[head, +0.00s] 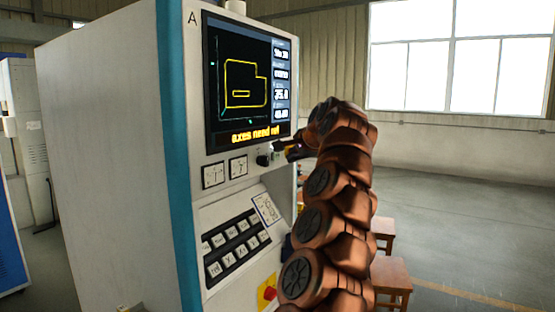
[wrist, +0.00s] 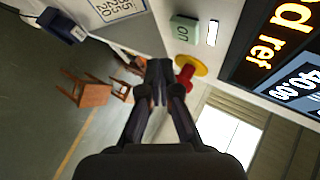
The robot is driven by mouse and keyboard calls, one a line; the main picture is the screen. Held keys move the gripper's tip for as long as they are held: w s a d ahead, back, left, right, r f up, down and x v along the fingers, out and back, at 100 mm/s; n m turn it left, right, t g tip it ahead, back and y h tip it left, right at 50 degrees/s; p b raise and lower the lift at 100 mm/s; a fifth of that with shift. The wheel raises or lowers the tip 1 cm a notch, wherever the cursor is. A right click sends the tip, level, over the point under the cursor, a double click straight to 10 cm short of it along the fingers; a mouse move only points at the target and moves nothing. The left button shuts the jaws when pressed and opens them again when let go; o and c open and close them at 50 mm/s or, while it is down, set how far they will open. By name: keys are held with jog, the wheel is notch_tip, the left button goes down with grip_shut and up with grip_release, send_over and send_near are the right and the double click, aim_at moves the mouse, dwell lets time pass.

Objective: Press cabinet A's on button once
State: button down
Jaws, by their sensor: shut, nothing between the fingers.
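Cabinet A (head: 110,150) has the letter A at its top and a dark screen (head: 245,85) with yellow text. In the wrist view, a pale green button marked "on" (wrist: 183,31) sits on the panel beside a lit white rectangle (wrist: 213,33). A red knob on a yellow disc (wrist: 187,72) is close by. My gripper (wrist: 160,68) is shut and empty; in this view its tips show below and left of the on button, apart from it. In the head view my gripper (head: 283,148) is at the panel's right edge, and the on button cannot be made out.
A black knob (head: 264,159) and a keypad (head: 235,242) are on the panel. A yellow and red control (head: 267,293) is low on the front. Wooden stools (head: 391,275) stand right of the cabinet. Open floor (head: 470,220) lies beyond.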

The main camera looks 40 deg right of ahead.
jog(key=shift+s+d+b, duration=0.25)
jog(key=shift+s, duration=0.5)
jog(key=shift+s+d+b, duration=0.2)
jog(key=shift+s, duration=0.55)
